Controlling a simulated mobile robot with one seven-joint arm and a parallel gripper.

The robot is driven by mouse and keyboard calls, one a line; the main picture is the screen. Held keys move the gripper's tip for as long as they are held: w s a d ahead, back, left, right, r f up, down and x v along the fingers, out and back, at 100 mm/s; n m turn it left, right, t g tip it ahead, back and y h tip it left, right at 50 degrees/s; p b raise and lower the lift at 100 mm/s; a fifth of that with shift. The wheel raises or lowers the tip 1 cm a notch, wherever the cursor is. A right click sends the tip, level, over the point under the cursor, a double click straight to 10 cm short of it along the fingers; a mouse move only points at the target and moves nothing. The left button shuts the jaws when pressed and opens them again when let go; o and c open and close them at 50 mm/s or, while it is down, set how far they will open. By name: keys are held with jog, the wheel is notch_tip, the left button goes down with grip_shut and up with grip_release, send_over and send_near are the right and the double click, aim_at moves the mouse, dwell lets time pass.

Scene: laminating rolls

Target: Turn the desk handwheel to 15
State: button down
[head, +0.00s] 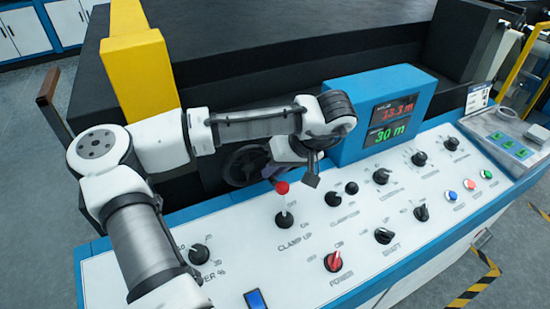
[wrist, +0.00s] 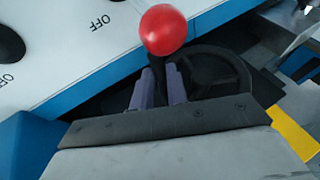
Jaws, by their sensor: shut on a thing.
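In the wrist view the handwheel (wrist: 243,76) lies to the right of and beyond the fingers. My gripper (wrist: 161,78) is shut on a dark part at the wheel's left side, seen between its two purple-grey fingers. No scale for the wheel is readable.
The blue display box (head: 352,112) reads about 33.3 m in red and 30 m in green. Several knobs and buttons cover the white panel (head: 300,262).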

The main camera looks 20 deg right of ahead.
jog(key=y, duration=0.1)
jog(key=f+y, duration=0.1)
jog(key=y, duration=0.1)
jog(key=f+m+y, duration=0.1)
jog(key=shift+a, duration=0.3)
jog(key=shift+s+a+f+m+y, duration=0.1)
jog(key=shift+a+f+m+y, duration=0.15)
jog(key=shift+y, duration=0.55)
jog(key=shift+s+a+f+m+y, duration=0.15)
jog(key=shift+a+f+y, duration=0.15)
jog(key=shift+y, duration=0.5)
jog(key=shift+w+a+f+m+y, duration=0.1)
jog(key=shift+a+f+m+y, duration=0.15)
jog(key=shift+y, duration=0.55)
jog(key=c, duration=1.4)
grip_release()
jog(key=shift+f, duration=0.1)
jog(key=shift+d, duration=0.1)
